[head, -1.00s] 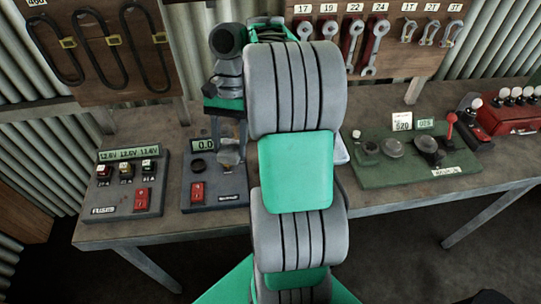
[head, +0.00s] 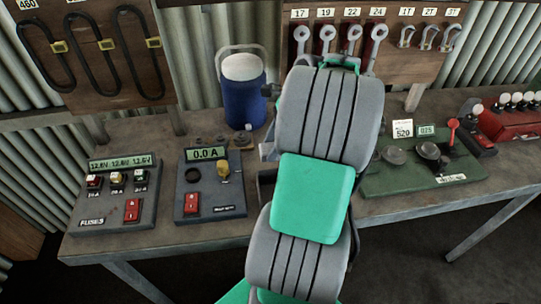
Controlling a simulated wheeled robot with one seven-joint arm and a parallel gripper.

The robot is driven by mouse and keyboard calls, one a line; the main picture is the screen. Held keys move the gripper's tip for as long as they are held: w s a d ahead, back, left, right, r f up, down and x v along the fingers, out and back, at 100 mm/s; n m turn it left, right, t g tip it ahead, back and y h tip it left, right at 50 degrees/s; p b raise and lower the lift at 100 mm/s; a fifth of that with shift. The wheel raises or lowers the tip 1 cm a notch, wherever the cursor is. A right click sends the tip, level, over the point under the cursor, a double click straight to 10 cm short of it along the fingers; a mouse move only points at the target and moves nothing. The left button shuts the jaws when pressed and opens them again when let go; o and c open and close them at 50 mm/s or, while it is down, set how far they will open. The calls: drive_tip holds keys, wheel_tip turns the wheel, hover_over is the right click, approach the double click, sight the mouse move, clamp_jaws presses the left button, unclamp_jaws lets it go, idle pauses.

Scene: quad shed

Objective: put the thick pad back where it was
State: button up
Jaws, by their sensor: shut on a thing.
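No thick pad can be made out in the head view. My large grey and green arm fills the middle of the view and hides part of the bench behind it. My gripper cannot be made out, and neither can anything in it. A small pale piece and a dark boxy piece show at the arm's left edge, but I cannot tell what they are. A green board (head: 400,183) with round grey discs, a red lever (head: 452,130) and small displays stands right of my arm.
The workbench (head: 130,247) carries a fuse panel (head: 118,205), a current meter (head: 211,203) reading 0.0 A, and a blue jug (head: 244,97). Small dark pieces lie by the jug. A red case (head: 508,118) is at right. Tool boards hang behind. Bare bench shows along the front.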

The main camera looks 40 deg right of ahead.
drive_tip(key=f, duration=0.2)
drive_tip(key=w+d+f, duration=0.1)
drive_tip(key=f, duration=0.1)
drive_tip(key=w+f, duration=0.1)
drive_tip(key=f, duration=0.1)
drive_tip(key=shift+w+d+b, duration=0.15)
drive_tip(key=shift+d+b, duration=0.15)
drive_tip(key=shift+f, duration=0.15)
drive_tip(key=shift+f, duration=0.1)
drive_tip(key=o, duration=1.2)
